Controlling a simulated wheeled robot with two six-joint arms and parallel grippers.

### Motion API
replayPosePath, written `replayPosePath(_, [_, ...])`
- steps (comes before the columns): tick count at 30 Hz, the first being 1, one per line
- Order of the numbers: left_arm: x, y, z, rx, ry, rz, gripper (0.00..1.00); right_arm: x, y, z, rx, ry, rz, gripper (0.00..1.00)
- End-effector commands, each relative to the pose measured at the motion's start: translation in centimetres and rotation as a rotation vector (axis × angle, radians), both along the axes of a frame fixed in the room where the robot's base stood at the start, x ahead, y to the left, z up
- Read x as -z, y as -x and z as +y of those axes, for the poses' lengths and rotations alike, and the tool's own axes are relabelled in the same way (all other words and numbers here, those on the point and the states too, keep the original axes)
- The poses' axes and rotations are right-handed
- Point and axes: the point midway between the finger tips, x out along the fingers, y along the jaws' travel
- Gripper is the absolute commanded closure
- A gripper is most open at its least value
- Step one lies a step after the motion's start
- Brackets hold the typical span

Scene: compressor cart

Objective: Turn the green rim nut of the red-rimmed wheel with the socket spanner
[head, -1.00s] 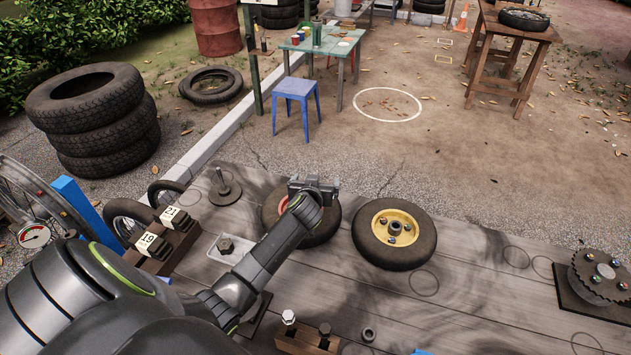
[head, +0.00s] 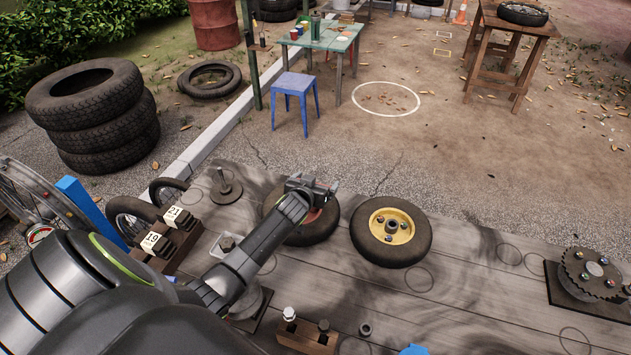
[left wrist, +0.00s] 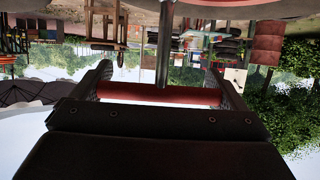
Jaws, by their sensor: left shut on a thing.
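The red-rimmed wheel (head: 308,236) lies flat on the grey plank bench, left of the yellow-rimmed wheel (head: 391,238). My left gripper (head: 318,187) is over its far part, and my arm covers much of its rim. In the left wrist view my left gripper (left wrist: 160,92) is shut on the red grip of the socket spanner (left wrist: 185,96). The spanner's metal shaft runs from the grip toward the wheel at the picture's top edge. The green rim nut and the spanner's socket end cannot be made out. My right gripper is not in view.
A wooden block with sockets (head: 306,341) stands at the front edge, beside a loose nut (head: 365,329). Labelled blocks (head: 157,243) are at left. A toothed disc (head: 592,273) sits at right. Bare planks lie between it and the yellow-rimmed wheel.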

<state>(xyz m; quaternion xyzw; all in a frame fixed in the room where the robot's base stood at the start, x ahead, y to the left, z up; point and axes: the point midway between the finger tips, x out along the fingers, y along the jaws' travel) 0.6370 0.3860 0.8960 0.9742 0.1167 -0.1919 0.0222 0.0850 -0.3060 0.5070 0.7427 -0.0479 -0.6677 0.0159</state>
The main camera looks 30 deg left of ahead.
Motion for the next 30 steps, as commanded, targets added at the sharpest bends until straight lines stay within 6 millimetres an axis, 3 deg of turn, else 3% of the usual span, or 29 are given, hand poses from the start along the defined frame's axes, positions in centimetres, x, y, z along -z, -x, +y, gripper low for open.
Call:
replayPosePath(17, [-0.1,0.1,-0.1,0.098,0.005,0.004,0.47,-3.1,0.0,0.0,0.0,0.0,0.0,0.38])
replayPosePath(30, [0.2,0.1,-0.3,0.194,0.003,0.006,0.47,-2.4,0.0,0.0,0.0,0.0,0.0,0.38])
